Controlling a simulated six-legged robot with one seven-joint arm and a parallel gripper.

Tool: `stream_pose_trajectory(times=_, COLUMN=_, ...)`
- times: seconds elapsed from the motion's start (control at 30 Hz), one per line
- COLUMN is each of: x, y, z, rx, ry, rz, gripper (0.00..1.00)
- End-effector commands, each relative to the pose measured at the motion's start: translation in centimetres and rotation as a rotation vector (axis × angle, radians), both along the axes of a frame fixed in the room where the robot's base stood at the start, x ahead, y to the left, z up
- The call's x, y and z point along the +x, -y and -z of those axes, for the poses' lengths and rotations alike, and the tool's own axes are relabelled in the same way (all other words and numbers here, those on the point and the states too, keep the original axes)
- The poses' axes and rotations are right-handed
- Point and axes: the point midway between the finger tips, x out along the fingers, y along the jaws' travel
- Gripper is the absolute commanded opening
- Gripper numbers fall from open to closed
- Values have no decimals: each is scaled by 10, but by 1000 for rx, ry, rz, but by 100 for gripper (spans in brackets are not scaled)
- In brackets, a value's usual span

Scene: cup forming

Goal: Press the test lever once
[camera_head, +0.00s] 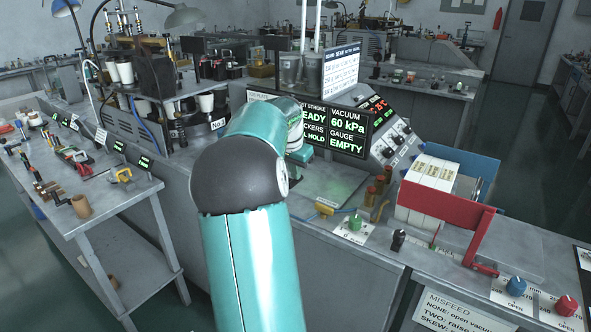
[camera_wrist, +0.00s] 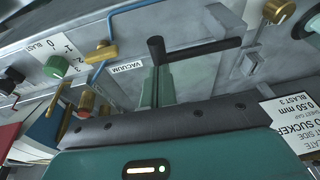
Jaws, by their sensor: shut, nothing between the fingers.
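In the wrist view my gripper (camera_wrist: 163,70) is shut and empty, its narrow grey-green fingers pointing away from the teal wrist. A black bar-like handle (camera_wrist: 208,49) with a round end lies at the fingertips and runs to the right; it may be the test lever, but no label shows on it. I cannot tell whether the fingers touch it. The display (camera_head: 349,128) reads vacuum 60 kPa and gauge EMPTY.
A green blast knob (camera_wrist: 56,66), brass knobs and a blue hose (camera_wrist: 92,75) sit left of the fingers in the wrist view. A brass-topped post (camera_wrist: 278,11) stands at right. In the head view a red bracket (camera_head: 447,187) and blue knob (camera_head: 516,286) are at right.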

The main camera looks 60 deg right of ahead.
Motion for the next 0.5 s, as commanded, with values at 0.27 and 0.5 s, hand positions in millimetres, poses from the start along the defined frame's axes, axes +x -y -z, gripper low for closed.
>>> stream_pose_trajectory(times=0.27, x=-7, y=-1, z=15, rx=-13, ry=119, rz=3, gripper=0)
stream_pose_trajectory(times=0.5, x=-9, y=-2, z=47, rx=-33, ry=232, rz=1, gripper=0)
